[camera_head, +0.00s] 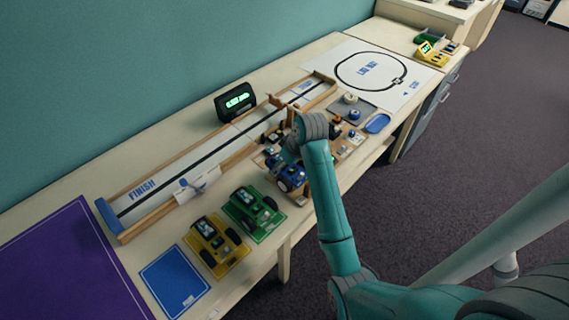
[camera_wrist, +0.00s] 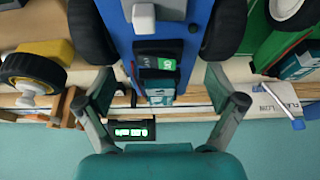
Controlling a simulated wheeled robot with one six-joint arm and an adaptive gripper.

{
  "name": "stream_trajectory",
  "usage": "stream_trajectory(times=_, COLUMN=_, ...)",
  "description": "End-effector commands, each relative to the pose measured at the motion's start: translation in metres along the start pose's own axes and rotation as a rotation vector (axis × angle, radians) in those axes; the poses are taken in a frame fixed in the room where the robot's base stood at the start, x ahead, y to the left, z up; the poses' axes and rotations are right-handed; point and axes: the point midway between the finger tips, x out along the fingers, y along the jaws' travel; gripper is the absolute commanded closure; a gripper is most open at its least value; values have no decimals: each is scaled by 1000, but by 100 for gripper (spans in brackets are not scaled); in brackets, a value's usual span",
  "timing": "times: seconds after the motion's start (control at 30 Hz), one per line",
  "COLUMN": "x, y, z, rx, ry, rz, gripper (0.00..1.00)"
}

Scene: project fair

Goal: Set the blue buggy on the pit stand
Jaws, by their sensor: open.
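The blue buggy (camera_head: 291,177) stands on the table, partly hidden by my gripper and arm in the head view. I cannot tell which thing is the pit stand.
A green buggy (camera_head: 252,208) and a yellow buggy (camera_head: 216,245) stand nearby on mats. An empty blue mat (camera_head: 174,281) lies at the front. The track (camera_head: 190,165) runs behind, with a dark display (camera_head: 235,102) beyond it. Small parts crowd the table right of my gripper.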

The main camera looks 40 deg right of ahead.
Motion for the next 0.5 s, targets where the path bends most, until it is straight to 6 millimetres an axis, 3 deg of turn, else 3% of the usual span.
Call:
stream_trajectory(times=0.17, x=-4, y=0, z=0, rx=0, ry=-1, rz=0, gripper=6)
stream_trajectory(times=0.5, x=-52, y=0, z=0, rx=0, ry=2, rz=2, gripper=6)
